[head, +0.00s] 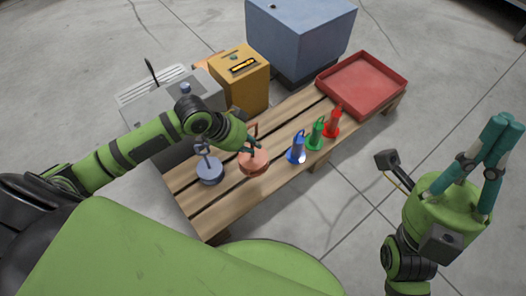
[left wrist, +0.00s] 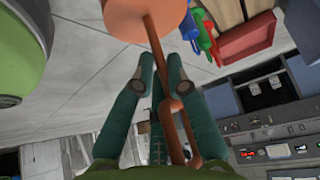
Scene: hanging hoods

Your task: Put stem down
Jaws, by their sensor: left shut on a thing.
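A copper-coloured stem with a round disc base (head: 253,163) is at the middle of the slatted wooden bench (head: 225,205). My left gripper (head: 250,143) is shut on its upright rod, above the disc. The left wrist view shows the copper disc (left wrist: 146,18) beyond my fingertips, with the rod running back between the teal fingers to a forked end. I cannot tell whether the disc touches the bench. A similar blue-grey stem (head: 209,172) stands to the left. My right gripper (head: 504,128) is off the bench at the right, fingertips together, with nothing visible in it.
Blue (head: 297,148), green (head: 316,135) and red (head: 333,122) cone-shaped pieces stand in a row right of the copper disc. A red tray (head: 365,108) lies at the bench's far end. A yellow box (head: 238,88), a blue box (head: 300,35) and a grey machine (head: 150,105) stand behind.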

